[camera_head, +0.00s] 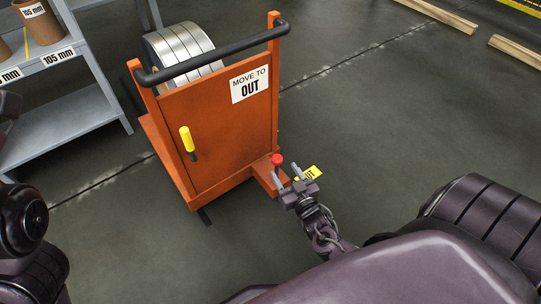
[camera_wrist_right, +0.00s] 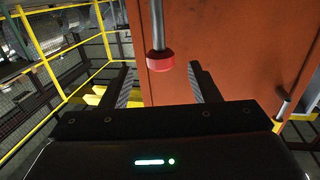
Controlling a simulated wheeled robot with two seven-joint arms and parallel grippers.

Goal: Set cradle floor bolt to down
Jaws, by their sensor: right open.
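The cradle floor bolt shows as a red knob (camera_head: 277,160) on a grey rod at the lower right corner of the orange cradle cart (camera_head: 225,150). In the right wrist view the red knob (camera_wrist_right: 160,61) is at the upper middle, its rod running to the top edge. My right gripper (camera_head: 287,172) is open and close beside the knob. In that wrist view its fingers (camera_wrist_right: 161,75) are apart, one on each side of the knob, with visible gaps. I cannot tell how far the knob is between them. The bolt's lower end is hidden. My left gripper is out of view.
The cart carries a steel coil (camera_head: 183,46), a black push bar (camera_head: 215,55), a "MOVE TO OUT" sign (camera_head: 249,84) and a yellow handle (camera_head: 186,138). A yellow tag (camera_head: 312,173) shows beside my right gripper. A grey shelf (camera_head: 75,128) stands left. Open floor lies right.

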